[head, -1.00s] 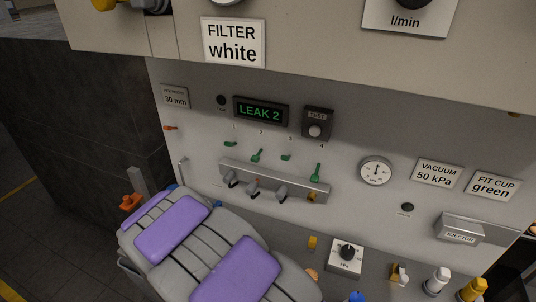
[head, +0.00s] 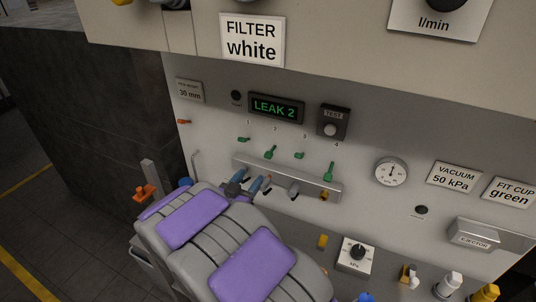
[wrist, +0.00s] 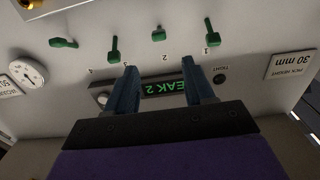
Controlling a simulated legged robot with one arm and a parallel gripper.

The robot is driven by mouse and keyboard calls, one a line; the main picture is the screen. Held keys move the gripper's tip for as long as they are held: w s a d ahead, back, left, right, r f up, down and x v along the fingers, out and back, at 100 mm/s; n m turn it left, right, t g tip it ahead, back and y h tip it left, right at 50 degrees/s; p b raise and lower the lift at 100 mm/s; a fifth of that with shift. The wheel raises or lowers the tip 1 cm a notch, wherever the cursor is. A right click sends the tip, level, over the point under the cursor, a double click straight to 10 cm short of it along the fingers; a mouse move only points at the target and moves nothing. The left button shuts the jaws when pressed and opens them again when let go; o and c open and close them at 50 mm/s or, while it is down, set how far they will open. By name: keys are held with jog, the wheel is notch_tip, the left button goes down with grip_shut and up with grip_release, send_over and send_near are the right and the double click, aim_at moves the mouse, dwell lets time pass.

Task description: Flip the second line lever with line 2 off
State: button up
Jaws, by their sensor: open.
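A row of green levers sits on the grey panel under numbers 1 to 4. The second lever (head: 270,152), under the 2, shows in the head view; it also shows upside down in the wrist view (wrist: 158,35). The display (head: 276,108) reads "LEAK 2". My gripper (head: 250,182) shows as blue fingertips at the left of the metal rail, low and left of the second lever. In the wrist view my gripper (wrist: 163,72) is open and empty, its two blue fingers framing part of the display. The fingers appear apart from the levers.
Neighbouring green levers, the first (head: 244,139), third (head: 299,155) and fourth (head: 329,172), stand close by. A metal rail (head: 325,187) with grey fittings juts out below them. A TEST button box (head: 333,121) is above and a gauge (head: 391,172) to the right.

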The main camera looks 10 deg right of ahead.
aim_at(266, 156)
jog(key=x, duration=1.3)
jog(key=shift+w+d, duration=0.15)
jog(key=shift+w, duration=0.15)
jog(key=shift+c, duration=0.3)
jog(key=c, duration=0.9)
